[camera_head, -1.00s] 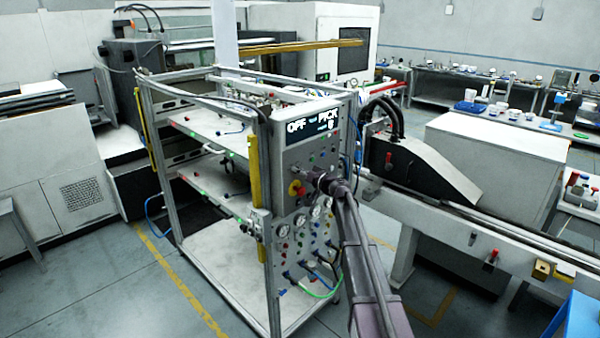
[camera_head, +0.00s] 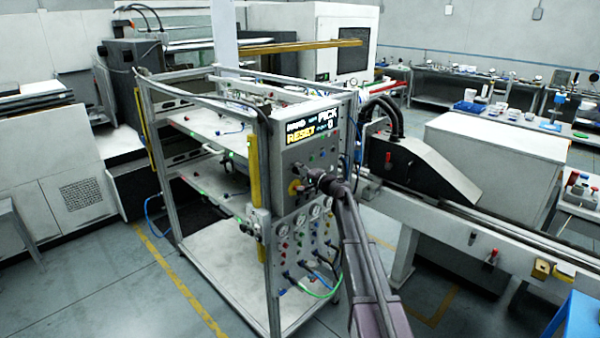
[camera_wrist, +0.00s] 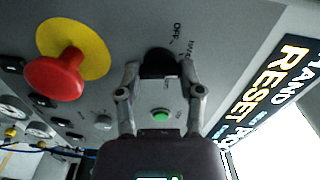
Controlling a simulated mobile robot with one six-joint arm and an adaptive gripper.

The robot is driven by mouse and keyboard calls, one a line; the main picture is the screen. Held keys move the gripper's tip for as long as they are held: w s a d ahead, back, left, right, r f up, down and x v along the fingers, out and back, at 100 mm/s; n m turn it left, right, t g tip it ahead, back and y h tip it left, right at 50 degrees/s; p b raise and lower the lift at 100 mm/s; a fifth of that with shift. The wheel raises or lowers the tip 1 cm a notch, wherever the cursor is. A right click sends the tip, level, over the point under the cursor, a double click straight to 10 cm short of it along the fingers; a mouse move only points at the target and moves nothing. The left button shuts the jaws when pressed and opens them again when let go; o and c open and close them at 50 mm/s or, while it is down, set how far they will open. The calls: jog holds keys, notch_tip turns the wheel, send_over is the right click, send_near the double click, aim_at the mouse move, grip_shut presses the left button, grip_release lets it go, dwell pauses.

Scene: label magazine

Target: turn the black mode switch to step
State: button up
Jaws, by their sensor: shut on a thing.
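The black mode switch (camera_wrist: 158,58) is on the grey panel (camera_wrist: 120,20), at the top middle of the wrist view. The labels OFF and HAND are printed beside it; the other labels are not visible. My gripper (camera_wrist: 160,74) is shut on the switch, with one finger on each side of it. The fingers hide part of the knob, so I cannot tell exactly where it points. In the head view my gripper (camera_head: 313,178) is at the panel front and the switch is hidden. The panel display (camera_head: 312,128) reads HAND, PICK and RESET.
A red mushroom button (camera_wrist: 55,78) on a yellow disc (camera_wrist: 88,48) stands out left of my gripper in the wrist view. A green lit button (camera_wrist: 161,116) sits between my fingers. Gauges (camera_wrist: 14,110) and hoses are on the lower panel. A conveyor rail (camera_head: 470,215) runs right of the rack.

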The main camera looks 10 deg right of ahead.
jog(key=m, duration=0.6)
jog(key=shift+w, duration=0.1)
dwell(0.3)
jog(key=o, duration=1.1)
jog(key=shift+o, duration=0.2)
jog(key=v, duration=1.2)
jog(key=shift+f, duration=0.1)
